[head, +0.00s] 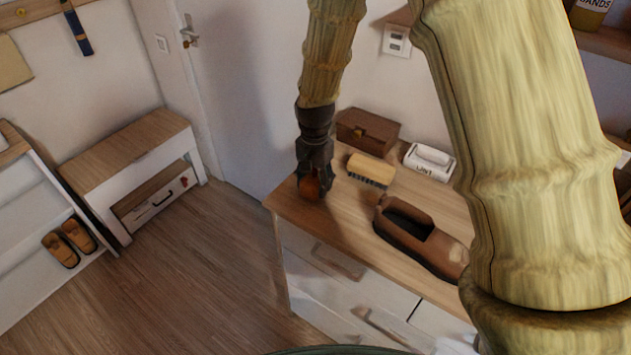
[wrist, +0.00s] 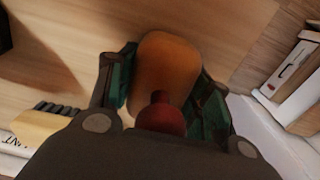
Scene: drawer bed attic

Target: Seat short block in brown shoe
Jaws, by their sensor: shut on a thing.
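The short block (head: 310,188) is an orange-brown rounded piece at the left end of the dresser top. In the wrist view the short block (wrist: 166,68) shows a dark red knob and sits between both fingers. My gripper (head: 314,176) is shut on it, pointing down; I cannot tell whether the block touches the wood. In the wrist view my gripper (wrist: 165,88) has a finger on each side of the block. The brown shoe (head: 440,252) lies on the dresser to the right of my gripper, its dark opening facing up and empty.
A brush (head: 371,168) lies behind the shoe, near my gripper. A brown box (head: 367,131) and a white box (head: 430,161) stand along the back. The dresser top (head: 345,222) is clear between gripper and shoe. My arm covers the right side.

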